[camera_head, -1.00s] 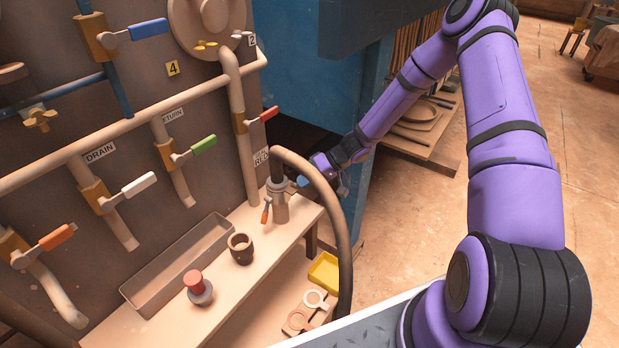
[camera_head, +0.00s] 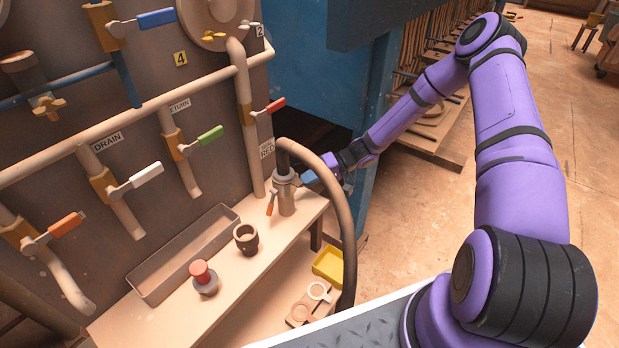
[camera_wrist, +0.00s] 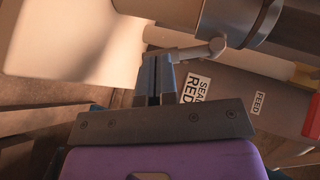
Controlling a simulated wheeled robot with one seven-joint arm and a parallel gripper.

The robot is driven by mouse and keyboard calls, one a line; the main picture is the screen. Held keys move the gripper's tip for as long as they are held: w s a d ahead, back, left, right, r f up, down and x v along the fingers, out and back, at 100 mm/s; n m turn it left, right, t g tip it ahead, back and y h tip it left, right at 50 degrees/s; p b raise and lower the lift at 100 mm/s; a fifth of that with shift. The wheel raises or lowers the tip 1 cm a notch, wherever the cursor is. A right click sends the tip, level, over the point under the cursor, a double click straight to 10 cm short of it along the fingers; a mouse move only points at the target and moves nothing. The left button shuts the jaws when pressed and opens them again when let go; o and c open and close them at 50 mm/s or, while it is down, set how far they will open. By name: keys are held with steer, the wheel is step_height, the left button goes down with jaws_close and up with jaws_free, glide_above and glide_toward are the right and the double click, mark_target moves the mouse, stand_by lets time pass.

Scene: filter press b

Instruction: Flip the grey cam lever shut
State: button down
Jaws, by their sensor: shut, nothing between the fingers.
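A grey metal coupling (camera_head: 286,197) stands on the bench at the lower end of the thick brown hose. A red-orange lever (camera_head: 271,203) hangs down on its near left side. In the wrist view, a grey lever (camera_wrist: 185,53) juts left from a rounded pivot beside the large coupling body (camera_wrist: 240,22). My gripper (camera_wrist: 156,78) is shut and empty, its fingertips right at this lever; whether they touch cannot be told. In the head view my gripper (camera_head: 312,177) is just right of the coupling, partly behind the hose.
The hose (camera_head: 341,215) arches close to my gripper. A brown cup (camera_head: 246,238), a red-topped plunger (camera_head: 203,277) and a long trough (camera_head: 185,257) are on the bench. A panel with pipes and coloured valve handles is behind. A yellow tray (camera_head: 328,266) lies lower right.

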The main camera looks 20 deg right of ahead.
steer(key=shift+r, duration=0.1)
steer(key=shift+r, duration=0.7)
steer(key=shift+d+r, duration=0.15)
steer(key=shift+d, duration=0.3)
steer(key=v, duration=1.3)
steer(key=s+a+r+h, duration=0.2)
steer(key=s+r+h, duration=0.25)
steer(key=r, duration=0.45)
steer(key=s+a+r+g+h, duration=0.1)
steer(key=s+r+h, duration=0.2)
steer(key=s+r, duration=0.35)
steer(key=s+a+r+h, duration=0.2)
steer(key=s+r+h, duration=0.1)
steer(key=r, duration=0.7)
steer(key=s+r+m+t+h, duration=0.1)
steer(key=s+r+t+h, duration=0.1)
steer(key=s+r, duration=0.4)
steer(key=s+r+m+t+h, duration=0.1)
steer(key=s+r+t, duration=0.2)
steer(key=s, duration=1.1)
step_height(320, 180, up, 3)
steer(key=shift+s+d+r+t+h, duration=0.1)
steer(key=shift+s+d+t+h, duration=0.1)
steer(key=shift+d+t+h, duration=0.15)
